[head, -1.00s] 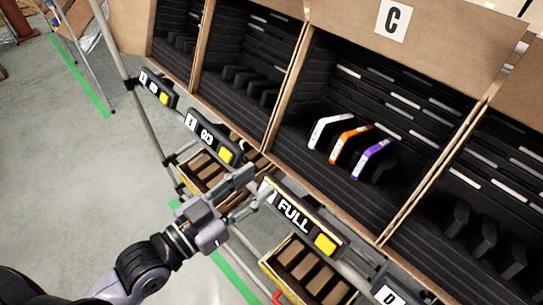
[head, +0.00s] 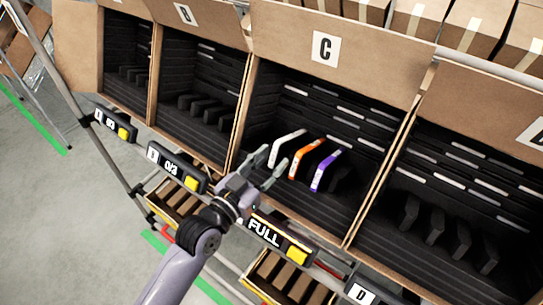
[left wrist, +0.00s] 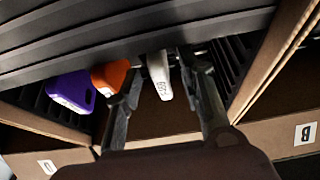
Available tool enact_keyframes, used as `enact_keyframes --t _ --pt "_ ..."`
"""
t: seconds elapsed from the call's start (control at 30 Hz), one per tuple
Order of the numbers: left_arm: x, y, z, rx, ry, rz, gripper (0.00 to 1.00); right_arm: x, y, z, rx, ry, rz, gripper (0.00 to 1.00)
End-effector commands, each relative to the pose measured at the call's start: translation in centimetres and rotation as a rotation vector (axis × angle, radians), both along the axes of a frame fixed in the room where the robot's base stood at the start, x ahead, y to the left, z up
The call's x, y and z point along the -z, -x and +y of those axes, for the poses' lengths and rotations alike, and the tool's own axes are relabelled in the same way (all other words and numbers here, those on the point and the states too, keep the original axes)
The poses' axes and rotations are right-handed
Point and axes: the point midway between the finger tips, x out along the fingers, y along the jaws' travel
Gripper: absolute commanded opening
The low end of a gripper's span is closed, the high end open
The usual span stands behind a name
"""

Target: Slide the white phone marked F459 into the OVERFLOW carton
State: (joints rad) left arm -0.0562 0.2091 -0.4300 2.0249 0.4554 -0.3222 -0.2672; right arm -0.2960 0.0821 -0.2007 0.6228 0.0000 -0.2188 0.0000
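A white phone (head: 286,147) stands in a row in the black slotted carton C (head: 372,62), at the left end of the row. In the left wrist view the white phone (left wrist: 158,75) shows between the fingertips, with small unreadable print. My left gripper (head: 262,168) is open at the front of carton C, its fingers pointing toward the phone. It also shows in the left wrist view (left wrist: 157,92), one finger on each side of the phone; I cannot tell whether they touch it. No label reading OVERFLOW is legible. My right gripper is not in view.
An orange phone (head: 305,158) and a purple phone (head: 326,170) stand close to the right of the white one. A FULL display (head: 275,236) hangs below carton C, a 0/3 display (head: 177,168) below the carton to its left. Wooden dividers flank carton C.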

Motion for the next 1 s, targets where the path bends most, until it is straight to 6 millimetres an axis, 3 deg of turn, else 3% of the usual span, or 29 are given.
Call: enact_keyframes --t 0.4,0.93,1.0 --pt "0.01 -0.66 -0.44 0.000 0.000 0.000 0.36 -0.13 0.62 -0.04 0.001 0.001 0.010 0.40" --pt "0.01 -0.64 -0.41 0.000 -0.001 -0.001 0.01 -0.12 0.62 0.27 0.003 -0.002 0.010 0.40" --pt "0.01 -0.64 -0.41 0.000 -0.001 -0.001 0.00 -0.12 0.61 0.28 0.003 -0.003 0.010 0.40"
